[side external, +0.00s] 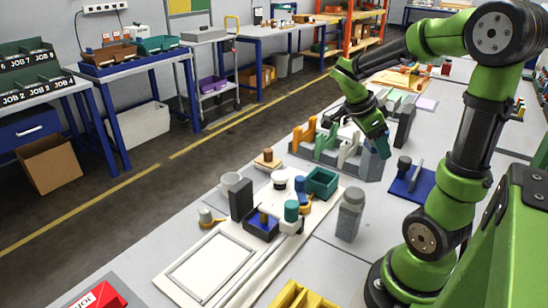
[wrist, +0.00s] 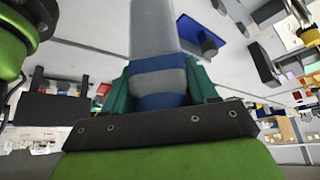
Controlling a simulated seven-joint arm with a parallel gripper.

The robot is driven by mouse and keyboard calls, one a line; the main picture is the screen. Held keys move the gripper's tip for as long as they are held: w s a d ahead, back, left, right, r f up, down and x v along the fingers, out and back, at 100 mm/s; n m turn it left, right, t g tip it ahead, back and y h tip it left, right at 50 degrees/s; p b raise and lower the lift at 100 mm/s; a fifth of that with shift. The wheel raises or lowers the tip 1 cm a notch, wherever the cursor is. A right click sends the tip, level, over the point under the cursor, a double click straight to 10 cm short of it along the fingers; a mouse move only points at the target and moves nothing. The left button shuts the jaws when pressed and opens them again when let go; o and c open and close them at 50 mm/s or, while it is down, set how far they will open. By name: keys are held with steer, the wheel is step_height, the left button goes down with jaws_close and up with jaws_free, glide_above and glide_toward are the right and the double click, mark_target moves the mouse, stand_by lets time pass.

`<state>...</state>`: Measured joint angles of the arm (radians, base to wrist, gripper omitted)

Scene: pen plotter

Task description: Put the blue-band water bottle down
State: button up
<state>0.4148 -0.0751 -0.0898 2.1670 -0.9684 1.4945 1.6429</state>
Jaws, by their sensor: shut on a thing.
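The blue-band water bottle (wrist: 150,30) is a grey cylinder with a blue band near my gripper (wrist: 160,88). In the wrist view the teal fingers close on it from both sides at the band, and its grey body extends to the top edge. In the side external view my gripper (side external: 379,146) points down above the table, by the right end of the grey rack.
A blue tray (side external: 405,193) with upright items lies to the right of my gripper. A separate grey bottle (side external: 350,216) stands on the table in front. The grey rack (side external: 371,172) holds several coloured pieces. A green bin (side external: 321,183) stands left.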

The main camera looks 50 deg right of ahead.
mark_target(369, 180)
step_height(369, 180, down, 11)
steer(key=shift+f, duration=0.2)
stand_by(0.3)
steer(key=shift+f, duration=0.1)
steer(key=o, duration=1.3)
steer(key=v, duration=1.2)
steer(key=shift+w+a+r+n+t+y, duration=0.25)
steer(key=shift+a+r+n+t+y, duration=1.25)
steer(key=shift+a+n, duration=2.1)
steer(key=shift+w+a+r+n+t+y, duration=0.2)
steer(key=shift+a+r+n+t+y, duration=0.4)
steer(key=shift+a+n+t, duration=2.35)
steer(key=shift+w+a+r+n+t+y, duration=0.25)
steer(key=shift+a+r+n+t+y, duration=0.9)
steer(key=shift+a+n, duration=3.1)
